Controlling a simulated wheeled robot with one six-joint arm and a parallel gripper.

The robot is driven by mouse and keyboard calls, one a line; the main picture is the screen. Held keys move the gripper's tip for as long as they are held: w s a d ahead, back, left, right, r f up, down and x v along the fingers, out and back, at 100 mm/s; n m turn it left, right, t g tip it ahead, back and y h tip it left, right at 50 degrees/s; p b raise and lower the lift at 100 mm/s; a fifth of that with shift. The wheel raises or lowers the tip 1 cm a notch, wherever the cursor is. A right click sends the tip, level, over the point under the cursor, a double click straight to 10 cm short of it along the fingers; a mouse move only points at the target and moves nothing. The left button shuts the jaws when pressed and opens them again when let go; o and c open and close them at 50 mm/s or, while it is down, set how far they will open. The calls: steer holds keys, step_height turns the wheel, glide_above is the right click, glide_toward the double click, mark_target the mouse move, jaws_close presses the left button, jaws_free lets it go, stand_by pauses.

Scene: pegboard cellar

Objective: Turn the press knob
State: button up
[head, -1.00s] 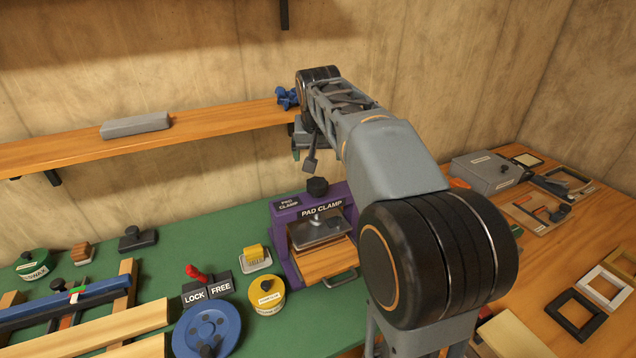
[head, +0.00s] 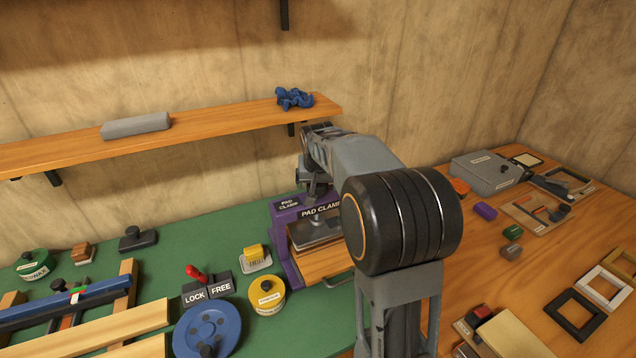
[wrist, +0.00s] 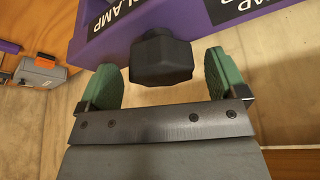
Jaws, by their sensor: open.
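The purple pad clamp press (head: 283,228) stands on the green bench top in the head view. Its black faceted knob (wrist: 160,58) shows in the wrist view, below the press's purple body (wrist: 112,38) in that picture. My gripper (wrist: 159,72) is open, with one green finger pad on each side of the knob. Gaps show between the pads and the knob, so it is not gripped. In the head view my gripper (head: 316,188) is over the top of the press and hides the knob. The press's wooden drawer-like board (head: 322,264) sticks out at its front.
A wooden shelf (head: 210,128) with a blue crumpled cloth (head: 294,98) runs behind my arm. A yellow tin (head: 267,296), the LOCK/FREE lever (head: 196,272) and a blue wheel (head: 207,330) stand left of the press. Frames and boxes lie on the wooden table at right.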

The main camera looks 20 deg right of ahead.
steer(key=shift+f, duration=0.1)
steer(key=shift+c, duration=0.3)
steer(key=c, duration=0.9)
steer(key=shift+d+n+t+y, duration=0.15)
steer(key=shift+n+y, duration=0.3)
steer(key=shift+n, duration=0.75)
steer(key=shift+a+n+t+y, duration=0.15)
steer(key=shift+n+y, duration=0.3)
steer(key=shift+n, duration=0.75)
steer(key=shift+d, duration=0.1)
steer(key=o, duration=1)
steer(key=shift+c, duration=0.2)
steer(key=v, duration=1.4)
steer(key=shift+w, duration=0.15)
